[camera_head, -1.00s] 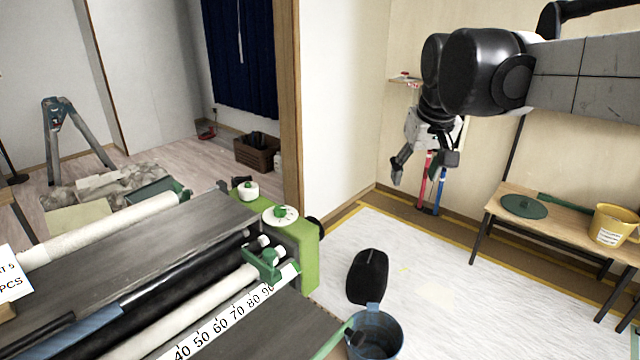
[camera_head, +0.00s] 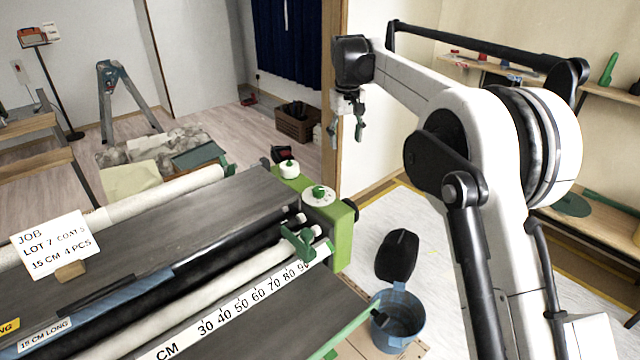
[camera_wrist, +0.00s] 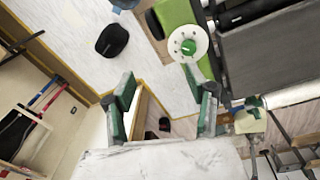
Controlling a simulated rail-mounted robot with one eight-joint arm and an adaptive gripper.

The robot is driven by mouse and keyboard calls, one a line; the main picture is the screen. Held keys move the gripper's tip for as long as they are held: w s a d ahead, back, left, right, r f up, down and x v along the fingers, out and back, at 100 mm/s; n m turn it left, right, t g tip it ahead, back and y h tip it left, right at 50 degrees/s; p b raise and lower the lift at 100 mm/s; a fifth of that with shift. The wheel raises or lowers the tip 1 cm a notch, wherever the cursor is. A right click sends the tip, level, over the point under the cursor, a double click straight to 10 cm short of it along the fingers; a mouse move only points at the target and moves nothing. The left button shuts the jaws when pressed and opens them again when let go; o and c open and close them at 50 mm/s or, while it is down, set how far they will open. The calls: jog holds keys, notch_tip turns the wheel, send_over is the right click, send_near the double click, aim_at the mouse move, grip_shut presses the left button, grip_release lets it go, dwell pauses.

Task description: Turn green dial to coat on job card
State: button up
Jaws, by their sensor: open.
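The green dial (camera_head: 319,193) is a green knob on a white marked disc, on top of the green end housing of the pasting machine. It also shows in the wrist view (camera_wrist: 187,44), where its marks are too small to read. The job card (camera_head: 50,245) stands at the machine's left and reads JOB, LOT 7, COAT with a small digit that looks like 5, 15 CM, 4 PCS. My gripper (camera_head: 346,132) is open and empty, raised behind the dial. In the wrist view my gripper (camera_wrist: 167,90) has green-padded fingers wide apart, with the dial beyond them.
A green clamp (camera_head: 298,241) is near the ruler strip (camera_head: 250,305). A blue bucket (camera_head: 398,318) and a black object (camera_head: 397,255) are right of the machine. A wall edge stands behind my gripper.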

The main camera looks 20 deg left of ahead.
jog(key=n+p, duration=0.1)
jog(key=p, duration=0.1)
send_near(319, 189)
jog(key=shift+g+h, duration=0.3)
jog(key=shift+g, duration=0.1)
jog(key=f, duration=0.9)
jog(key=shift+w+a+f+p, duration=0.1)
jog(key=shift+w+f+p, duration=0.15)
jog(key=shift+w+p, duration=0.15)
jog(key=c, duration=1.1)
